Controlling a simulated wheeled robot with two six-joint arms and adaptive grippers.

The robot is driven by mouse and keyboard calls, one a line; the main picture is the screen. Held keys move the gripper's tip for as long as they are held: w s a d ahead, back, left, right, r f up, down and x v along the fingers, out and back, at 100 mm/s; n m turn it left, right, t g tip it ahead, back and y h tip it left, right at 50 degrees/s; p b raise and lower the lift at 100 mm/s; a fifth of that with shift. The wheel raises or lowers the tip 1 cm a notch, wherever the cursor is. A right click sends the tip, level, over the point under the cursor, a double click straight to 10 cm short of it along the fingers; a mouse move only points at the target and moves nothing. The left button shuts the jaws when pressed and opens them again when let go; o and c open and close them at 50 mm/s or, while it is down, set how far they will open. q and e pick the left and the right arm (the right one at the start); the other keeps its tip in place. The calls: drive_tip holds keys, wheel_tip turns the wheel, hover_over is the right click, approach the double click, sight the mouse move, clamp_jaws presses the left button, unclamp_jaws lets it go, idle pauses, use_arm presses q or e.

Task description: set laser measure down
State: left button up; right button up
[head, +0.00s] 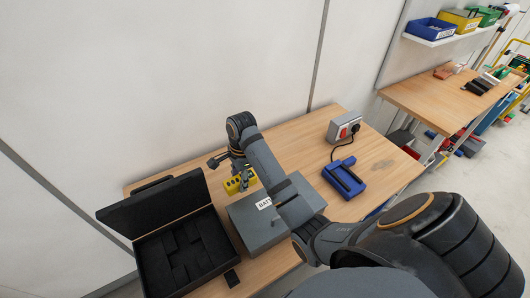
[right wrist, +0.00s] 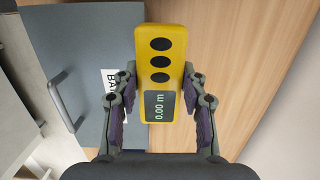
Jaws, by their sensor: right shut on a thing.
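The laser measure (right wrist: 160,50) is a yellow block with black round buttons and a small display reading 0.00 m. In the right wrist view it lies between both fingers of my right gripper (right wrist: 160,88), which is shut on it. In the head view the laser measure (head: 236,184) shows as a small yellow shape under my right gripper (head: 240,173), near the table's back part, between the open case and the grey box. Whether it touches the table (head: 296,131) is hard to tell. My left gripper is not in view.
A black case (head: 142,262) with foam compartments stands open at the left. A grey labelled box (head: 251,235) is beside it, under my right forearm. A blue cradle (head: 343,180) and a grey socket box (head: 343,126) stand at the right.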

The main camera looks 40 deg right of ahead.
drive_tip(key=w+d+f+b, duration=0.2)
drive_tip(key=w+d+f, duration=0.1)
drive_tip(key=w+d+f+b, duration=0.1)
drive_tip(key=w+d+f, duration=0.3)
drive_tip(key=shift+w+d+f+b, duration=0.1)
drive_tip(key=shift+w+d+b, duration=0.2)
drive_tip(key=shift+b, duration=0.1)
drive_tip(key=shift+w+f, duration=0.35)
drive_tip(key=shift+f, duration=0.25)
drive_tip(key=shift+d+f, duration=0.1)
drive_tip(key=shift+f, duration=0.05)
drive_tip(key=shift+w+d+f, duration=0.15)
wheel_tip(320, 180, down, 2)
drive_tip(key=shift+d+f+p, duration=0.15)
drive_tip(key=shift+f+p, duration=0.05)
drive_tip(key=shift+p, duration=0.45)
drive_tip(key=shift+w+f, duration=0.1)
drive_tip(key=shift+f, duration=0.5)
drive_tip(key=o, duration=1)
drive_tip(key=shift+c, duration=0.2)
drive_tip(key=shift+o, duration=1.3)
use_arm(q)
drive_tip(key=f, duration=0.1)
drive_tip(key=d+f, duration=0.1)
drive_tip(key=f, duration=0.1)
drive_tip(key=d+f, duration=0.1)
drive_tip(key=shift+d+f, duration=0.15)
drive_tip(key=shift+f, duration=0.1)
